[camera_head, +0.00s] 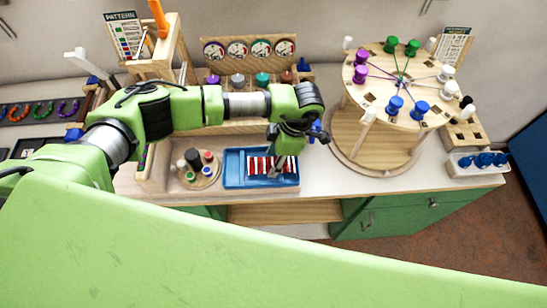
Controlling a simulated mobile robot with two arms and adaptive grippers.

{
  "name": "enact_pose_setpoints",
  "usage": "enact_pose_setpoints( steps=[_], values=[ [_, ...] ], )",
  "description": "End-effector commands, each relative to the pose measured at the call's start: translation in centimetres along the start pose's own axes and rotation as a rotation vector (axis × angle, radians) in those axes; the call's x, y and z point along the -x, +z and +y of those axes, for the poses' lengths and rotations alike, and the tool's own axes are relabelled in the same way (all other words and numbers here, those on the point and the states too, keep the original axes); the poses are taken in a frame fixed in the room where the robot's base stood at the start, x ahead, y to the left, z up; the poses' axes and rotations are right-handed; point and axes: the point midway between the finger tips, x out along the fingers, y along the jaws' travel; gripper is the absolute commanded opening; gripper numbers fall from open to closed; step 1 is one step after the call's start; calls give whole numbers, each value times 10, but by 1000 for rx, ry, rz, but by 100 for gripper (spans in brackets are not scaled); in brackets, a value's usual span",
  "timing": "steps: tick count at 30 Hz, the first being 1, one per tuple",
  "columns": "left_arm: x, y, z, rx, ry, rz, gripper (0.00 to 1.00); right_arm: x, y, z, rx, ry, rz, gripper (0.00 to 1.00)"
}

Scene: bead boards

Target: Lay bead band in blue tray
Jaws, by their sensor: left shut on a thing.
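The blue tray (231,169) lies on the white counter near its front edge, at the middle of the view. The red-and-white striped bead band (290,165) is inside the tray's outline, towards its right part. My left gripper (272,166) reaches down over the tray from above and is shut on the band. The gripper and its wrist hide part of the band and the tray's far right corner. I cannot tell whether the band touches the tray floor. My right gripper is not in view.
A round wooden stand (380,95) with coloured spools is to the right. A round board with small pots (196,169) sits left of the tray. A white holder with blue pieces (477,164) is at far right. A rack of round dials (249,48) stands behind.

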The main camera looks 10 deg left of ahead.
Motion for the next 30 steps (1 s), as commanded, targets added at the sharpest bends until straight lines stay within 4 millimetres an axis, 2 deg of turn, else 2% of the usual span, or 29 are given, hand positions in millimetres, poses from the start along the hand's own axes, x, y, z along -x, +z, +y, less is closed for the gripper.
enact_pose_setpoints(
  steps=[2, 3, 4, 5, 17, 19, 23, 30],
  values=[
    [-4, 1, 0, 0, 0, 0, 24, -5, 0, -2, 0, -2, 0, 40],
    [-2, 0, 0, 0, 0, 0, 50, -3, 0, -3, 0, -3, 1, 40],
    [-2, 0, 0, 0, 0, 1, 58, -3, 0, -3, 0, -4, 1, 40],
    [-2, 0, 0, 0, 0, 1, 59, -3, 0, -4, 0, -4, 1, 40],
    [3, -1, 0, 1, 0, 0, 59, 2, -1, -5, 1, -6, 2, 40],
    [6, 1, 1, 1, 3, -2, 59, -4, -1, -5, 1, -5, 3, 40],
    [30, 2, 2, -1, 6, -4, 59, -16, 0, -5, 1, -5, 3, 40],
    [82, 2, 1, -1, 5, -3, 59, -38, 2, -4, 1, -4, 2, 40]
  ],
)
